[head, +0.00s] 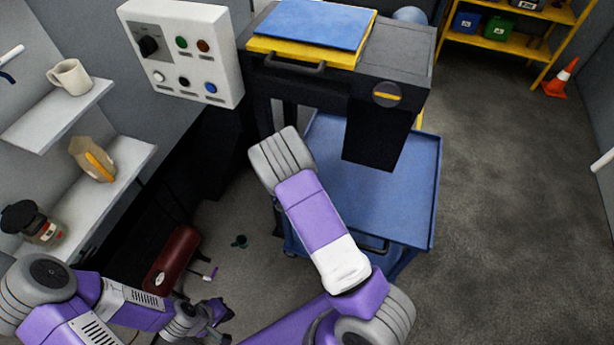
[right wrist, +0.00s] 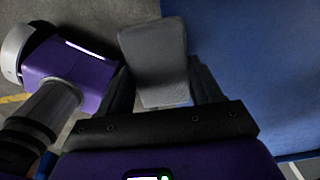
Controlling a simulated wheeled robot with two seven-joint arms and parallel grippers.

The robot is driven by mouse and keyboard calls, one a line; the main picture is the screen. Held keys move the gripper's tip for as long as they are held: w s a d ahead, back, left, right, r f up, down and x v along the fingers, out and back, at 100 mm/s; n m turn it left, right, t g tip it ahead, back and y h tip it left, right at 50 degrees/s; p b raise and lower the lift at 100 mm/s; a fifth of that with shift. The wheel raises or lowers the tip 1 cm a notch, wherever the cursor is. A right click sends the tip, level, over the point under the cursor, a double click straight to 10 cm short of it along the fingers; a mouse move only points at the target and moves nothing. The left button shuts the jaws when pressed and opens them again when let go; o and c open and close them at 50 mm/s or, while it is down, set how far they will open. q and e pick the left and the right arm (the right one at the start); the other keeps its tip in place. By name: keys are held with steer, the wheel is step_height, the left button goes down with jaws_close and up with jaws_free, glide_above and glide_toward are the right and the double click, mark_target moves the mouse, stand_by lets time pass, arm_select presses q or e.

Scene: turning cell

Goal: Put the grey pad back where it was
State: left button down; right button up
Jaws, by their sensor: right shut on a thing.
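The grey pad (right wrist: 155,62) is a flat, rounded block in the right wrist view. My right gripper (right wrist: 160,98) is shut on it, with one dark finger on each side of its lower part. The pad is beside the edge of a blue surface, and I cannot tell its height above it. In the head view I make out neither the pad nor my right gripper; my right arm covers the middle. My left gripper (head: 216,316) is low at the left, away from the pad, too small and dark to tell its opening.
A blue cart (head: 390,190) stands under a dark machine part (head: 385,130). A red cylinder (head: 172,260) is low at left. The floor at right is clear up to a cone (head: 561,78).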

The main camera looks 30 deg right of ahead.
steer(key=w+d+b, duration=0.1)
steer(key=w+d, duration=0.2)
steer(key=w+d+b, duration=0.1)
steer(key=w+d, duration=0.2)
steer(key=d, duration=0.1)
steer(key=w+d+b, duration=0.1)
steer(key=w+d, duration=0.2)
steer(key=d, duration=0.1)
steer(key=shift+w+d, duration=0.2)
steer(key=shift+w, duration=0.1)
steer(key=shift+f+b, duration=0.75)
steer(key=shift+f, duration=1)
steer(key=shift+f, duration=0.15)
steer(key=o, duration=1.2)
steer(key=shift+r, duration=0.25)
step_height(320, 180, up, 7)
steer(key=shift+r+p, duration=0.15)
steer(key=shift+p, duration=1.05)
